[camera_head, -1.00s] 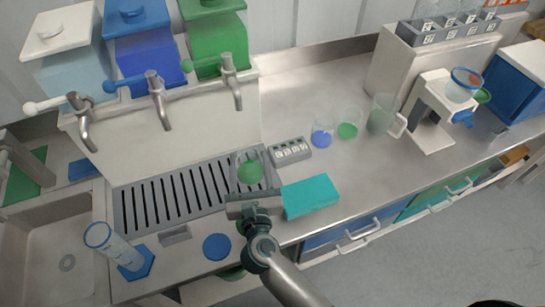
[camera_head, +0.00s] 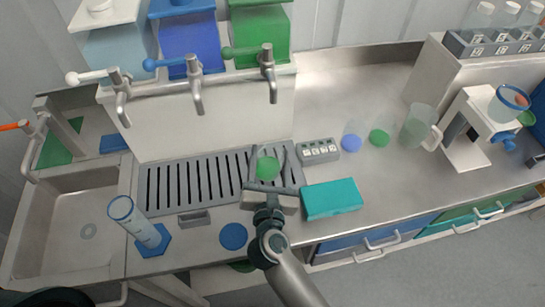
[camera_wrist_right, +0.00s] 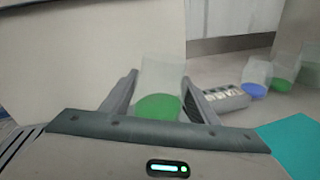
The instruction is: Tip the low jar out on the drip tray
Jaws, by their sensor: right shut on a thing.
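My right gripper (camera_head: 267,172) is shut on a clear jar with green contents (camera_head: 268,168), over the right end of the drip tray. In the right wrist view the held jar (camera_wrist_right: 158,106) stands between the two fingers, close to upright, with the green at its bottom. The drip tray (camera_head: 150,204) is grey with dark slots and lies below the taps. Whether the jar touches the tray is hard to tell. My left gripper is not in view.
Three taps (camera_head: 194,88) hang over the tray's back. A teal block (camera_head: 332,198) and a labelled grey rack (camera_head: 318,151) are to the right. Jars with blue (camera_head: 351,142) and green (camera_head: 379,137) contents stand behind. A tall cylinder (camera_head: 134,220) stands front left, near the sink (camera_head: 60,232).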

